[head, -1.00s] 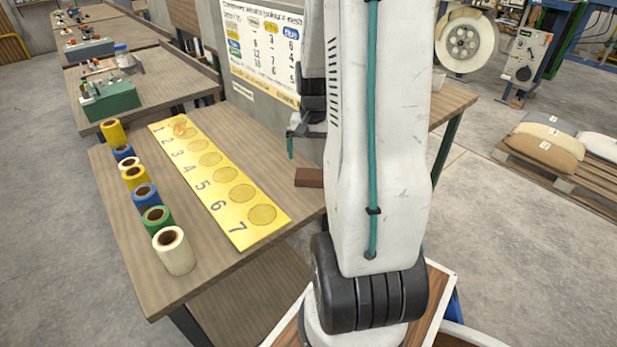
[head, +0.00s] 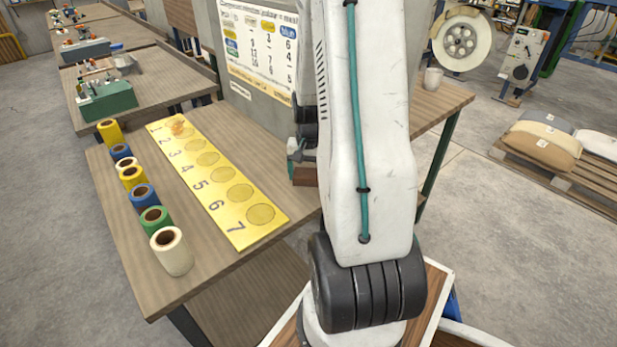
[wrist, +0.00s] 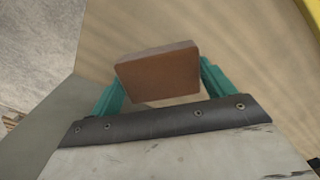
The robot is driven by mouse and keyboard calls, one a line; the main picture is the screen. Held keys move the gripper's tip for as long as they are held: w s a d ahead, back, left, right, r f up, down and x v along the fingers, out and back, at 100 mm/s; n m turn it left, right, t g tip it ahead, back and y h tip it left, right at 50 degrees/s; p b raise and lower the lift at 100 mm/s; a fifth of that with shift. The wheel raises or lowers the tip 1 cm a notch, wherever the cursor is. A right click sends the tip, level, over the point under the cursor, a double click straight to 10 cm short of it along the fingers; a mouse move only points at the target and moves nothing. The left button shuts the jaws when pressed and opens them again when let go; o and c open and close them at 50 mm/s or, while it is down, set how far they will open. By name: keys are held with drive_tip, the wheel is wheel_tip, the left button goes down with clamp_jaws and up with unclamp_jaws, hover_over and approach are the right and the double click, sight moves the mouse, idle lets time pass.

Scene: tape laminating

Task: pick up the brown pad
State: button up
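The brown pad (head: 305,177) is a small flat-sided block at the right side of the wooden table, partly hidden by my arm in the head view. In the wrist view the brown pad (wrist: 158,76) sits slightly tilted between the two green fingers of my gripper (wrist: 162,82). The fingers flank its left and right sides very closely. I cannot tell whether they press on it. In the head view my gripper (head: 301,157) is just above and around the pad, largely hidden by my arm.
A yellow numbered board (head: 222,190) lies on the table (head: 130,255) left of the pad. Several tape rolls (head: 152,218) stand along the left edge. A poster panel (head: 258,45) rises behind. A white mug (head: 432,80) stands farther right.

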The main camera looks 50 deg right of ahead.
sight(307, 174)
drive_tip(key=shift+c, duration=0.3)
drive_tip(key=shift+w+a+r, duration=0.1)
drive_tip(key=shift+a+r, duration=0.15)
drive_tip(key=shift+r, duration=0.2)
wheel_tip(307, 174, up, 6)
drive_tip(key=shift+r, duration=0.25)
drive_tip(key=w+a, duration=0.1)
drive_tip(key=a, duration=0.5)
drive_tip(key=w+a, duration=0.2)
drive_tip(key=a, duration=0.4)
drive_tip(key=w+a, duration=0.1)
drive_tip(key=a, duration=0.6)
drive_tip(key=shift+w+f, duration=0.2)
drive_tip(key=shift+w, duration=0.05)
